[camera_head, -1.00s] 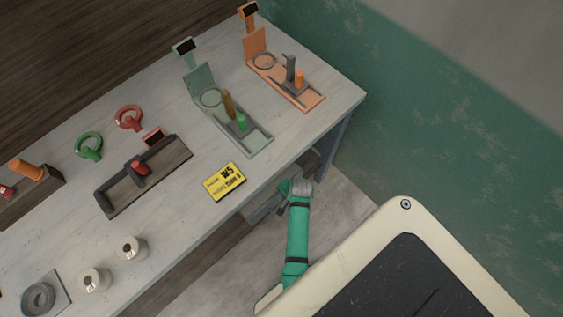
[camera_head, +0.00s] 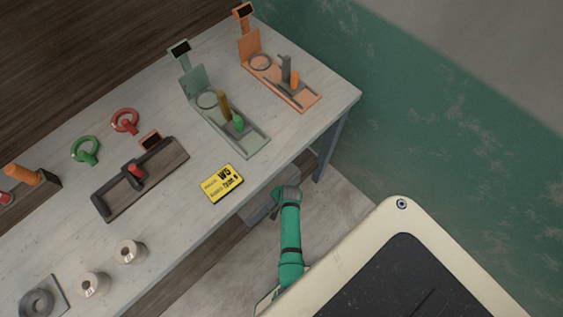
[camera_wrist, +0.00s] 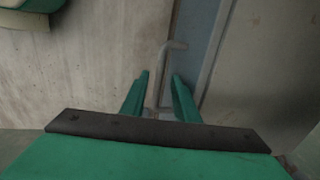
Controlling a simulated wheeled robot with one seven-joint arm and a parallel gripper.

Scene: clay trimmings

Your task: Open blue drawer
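The blue drawer shows in the wrist view as a blue-grey panel (camera_wrist: 200,40) on the right of centre, with a bent grey bar handle (camera_wrist: 174,46) in front of it. My gripper (camera_wrist: 159,75) is open, its two green fingers on either side of the handle, with gaps visible. In the head view my gripper (camera_head: 286,191) is low beside the table's front edge, next to a blue-grey surface (camera_head: 258,207) under the tabletop. The handle is not discernible there, and most of the drawer is hidden by the tabletop.
The table (camera_head: 190,215) carries a yellow sign (camera_head: 222,184), a green stand (camera_head: 250,142), an orange stand (camera_head: 310,100), a dark wooden tray (camera_head: 120,208) and white spools (camera_head: 130,251). A table leg (camera_head: 332,145) stands right of my gripper. Floor in front is clear.

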